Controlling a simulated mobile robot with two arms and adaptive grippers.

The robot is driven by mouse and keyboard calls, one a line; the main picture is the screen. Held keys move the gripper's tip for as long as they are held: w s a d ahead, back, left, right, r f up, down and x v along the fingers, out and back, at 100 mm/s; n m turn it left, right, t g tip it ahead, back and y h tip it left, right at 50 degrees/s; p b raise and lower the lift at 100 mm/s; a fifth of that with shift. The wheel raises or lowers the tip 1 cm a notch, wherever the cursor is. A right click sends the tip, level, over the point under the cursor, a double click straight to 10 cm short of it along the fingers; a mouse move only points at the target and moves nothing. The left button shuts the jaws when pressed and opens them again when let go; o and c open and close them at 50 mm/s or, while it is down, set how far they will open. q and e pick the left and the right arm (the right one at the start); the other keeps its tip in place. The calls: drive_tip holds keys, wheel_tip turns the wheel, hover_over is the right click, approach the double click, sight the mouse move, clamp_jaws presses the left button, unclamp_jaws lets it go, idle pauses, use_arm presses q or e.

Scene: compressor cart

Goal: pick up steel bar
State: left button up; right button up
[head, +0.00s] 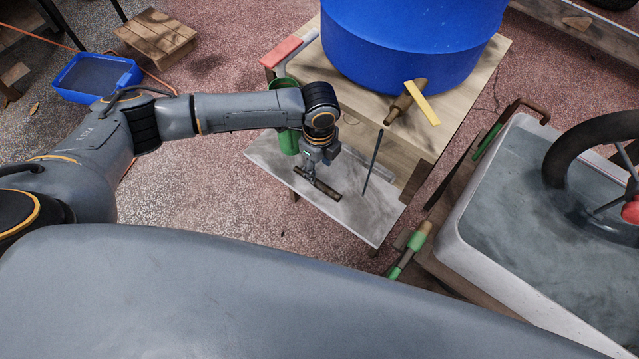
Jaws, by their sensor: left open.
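A short dark bar, which looks like the steel bar (329,193), lies flat and slanted on a pale grey plate (355,217) at the front of a wooden table. My left gripper (314,177) points down at the bar, close above or around its middle. It is open, and the fingers hide part of the bar. I cannot tell whether they touch it. A thin dark rod (373,162) stands nearly upright on the plate, to the right of the gripper. My right gripper is not in view.
A large blue drum (412,45) stands on the wooden table behind the plate. A white basin of water (500,235) with a tyre is at right.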

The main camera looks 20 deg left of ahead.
sight(320, 183)
use_arm(q)
wheel_tip(320, 183, down, 8)
drive_tip(key=shift+d+r, duration=0.1)
drive_tip(key=shift+r, duration=0.05)
idle(0.3)
drive_tip(key=shift+c, duration=0.2)
clamp_jaws()
